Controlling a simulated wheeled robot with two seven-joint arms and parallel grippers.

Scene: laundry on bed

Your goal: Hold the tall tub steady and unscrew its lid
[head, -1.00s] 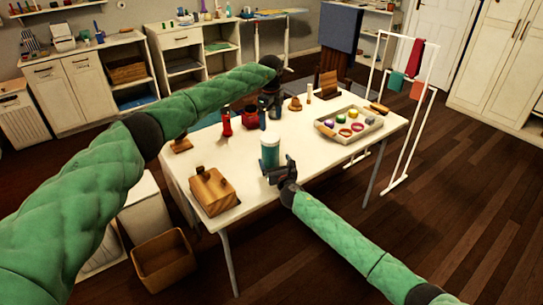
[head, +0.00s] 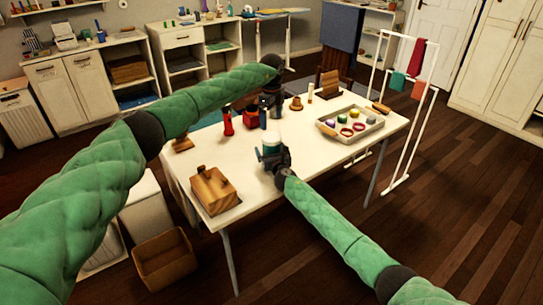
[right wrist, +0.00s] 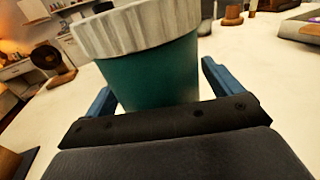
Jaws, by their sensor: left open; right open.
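The tall tub (head: 270,144) has a teal body and a ribbed white lid, and stands upright on the white table. In the right wrist view the tub (right wrist: 150,72) is large, with its lid (right wrist: 138,27) on top. My right gripper (head: 274,160) is open around the lower part of the tub, with a blue finger on each side; a gap shows beside the right finger. It hides much of the body in the head view. My left gripper (head: 270,102) is open above the table, farther back than the tub and apart from it.
A wooden box (head: 213,190) stands left of the tub. A tray (head: 352,126) of colored items lies to the right. The table's front right is clear.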

